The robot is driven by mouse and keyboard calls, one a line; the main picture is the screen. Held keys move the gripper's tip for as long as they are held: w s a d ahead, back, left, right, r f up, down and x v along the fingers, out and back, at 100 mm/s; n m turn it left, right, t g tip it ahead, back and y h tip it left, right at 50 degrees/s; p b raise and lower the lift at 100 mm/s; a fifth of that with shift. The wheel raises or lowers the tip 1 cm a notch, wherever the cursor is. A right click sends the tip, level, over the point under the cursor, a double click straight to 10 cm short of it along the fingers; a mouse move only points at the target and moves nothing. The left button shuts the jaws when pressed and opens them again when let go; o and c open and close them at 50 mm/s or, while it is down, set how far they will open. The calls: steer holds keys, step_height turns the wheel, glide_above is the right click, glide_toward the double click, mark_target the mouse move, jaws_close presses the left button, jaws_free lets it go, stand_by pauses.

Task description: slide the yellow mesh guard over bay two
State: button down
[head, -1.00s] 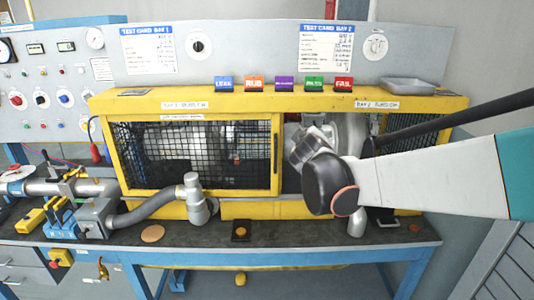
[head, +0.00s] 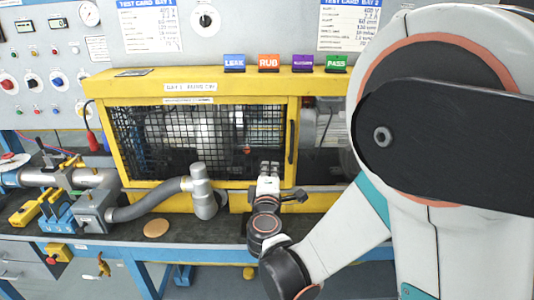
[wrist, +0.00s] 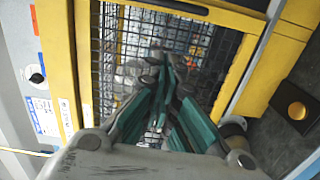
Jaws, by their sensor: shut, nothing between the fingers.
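The yellow mesh guard (head: 200,187) is a framed black mesh panel in front of the left bay, labelled bay 1. A dark upright handle (head: 292,142) is on its right frame post. Bay two is to its right; a grey machine part (head: 326,125) shows there, and my arm hides most of the rest. My gripper (head: 269,167) is shut and empty, in front of the guard's lower right part, left of the handle. In the wrist view my gripper (wrist: 170,64) has its teal fingers together before the mesh (wrist: 187,32); contact cannot be told.
A grey hose (head: 150,200) with an upright metal end (head: 203,190) stands in front of the guard's lower middle. A round tan disc (head: 157,228) lies on the dark bench top. Coloured tags, including LEAK (head: 234,63) and RUB (head: 269,63), stand along the yellow top rail.

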steer(key=w+d+b, duration=0.3)
steer(key=w+d, duration=0.1)
steer(key=w, duration=0.5)
steer(key=shift+w+d+f+n, duration=0.2)
steer(key=shift+w+d+n, duration=0.1)
steer(key=shift+w, duration=0.1)
steer(key=s+d, duration=0.2)
steer(key=d, duration=3.1)
steer(key=s+d, duration=0.3)
steer(key=d, duration=3)
steer(key=shift+d, duration=0.25)
